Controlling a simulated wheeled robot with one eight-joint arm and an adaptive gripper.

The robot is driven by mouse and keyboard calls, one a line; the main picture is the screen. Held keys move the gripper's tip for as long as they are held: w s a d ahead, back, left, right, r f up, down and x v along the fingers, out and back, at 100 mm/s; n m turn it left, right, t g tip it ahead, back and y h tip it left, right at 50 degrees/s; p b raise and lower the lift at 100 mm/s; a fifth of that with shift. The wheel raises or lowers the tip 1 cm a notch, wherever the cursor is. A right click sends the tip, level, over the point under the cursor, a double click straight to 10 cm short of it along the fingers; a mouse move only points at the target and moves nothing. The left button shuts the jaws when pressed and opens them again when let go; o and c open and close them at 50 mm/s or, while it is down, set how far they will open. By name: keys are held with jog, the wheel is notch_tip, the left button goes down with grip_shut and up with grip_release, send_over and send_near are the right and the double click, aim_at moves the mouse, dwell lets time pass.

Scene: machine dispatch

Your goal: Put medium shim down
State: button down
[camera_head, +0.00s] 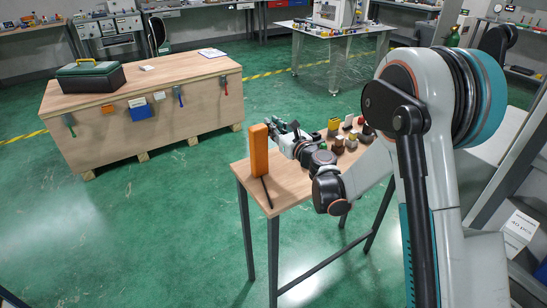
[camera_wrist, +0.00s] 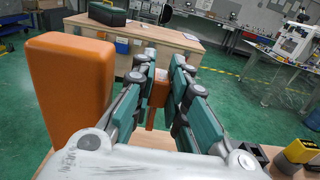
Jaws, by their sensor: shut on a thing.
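My gripper (camera_wrist: 160,78) reaches out over the small wooden table (camera_head: 292,186), with its teal fingers closed around a small orange-brown piece (camera_wrist: 158,92), seemingly the medium shim. The piece is upright between the fingers, and its lower end hangs below them. The fingers hide part of its sides. In the head view my gripper (camera_head: 278,128) is just behind and right of a tall orange block, and the held piece cannot be made out. The tall orange block (camera_head: 259,150) stands upright near the table's left end. It also shows large at the left of the wrist view (camera_wrist: 72,85).
Several small parts (camera_head: 346,134), dark, yellow and red, stand at the table's far right end. A thin black rod (camera_head: 267,192) lies by the orange block. A large wooden crate (camera_head: 150,115) with a toolbox (camera_head: 90,76) stands beyond, across open green floor.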

notch_tip(320, 180, down, 10)
jog(key=b, duration=0.3)
dwell(0.3)
jog(key=c, duration=1.6)
grip_release()
jog(key=shift+f, duration=0.1)
jog(key=shift+r, duration=0.2)
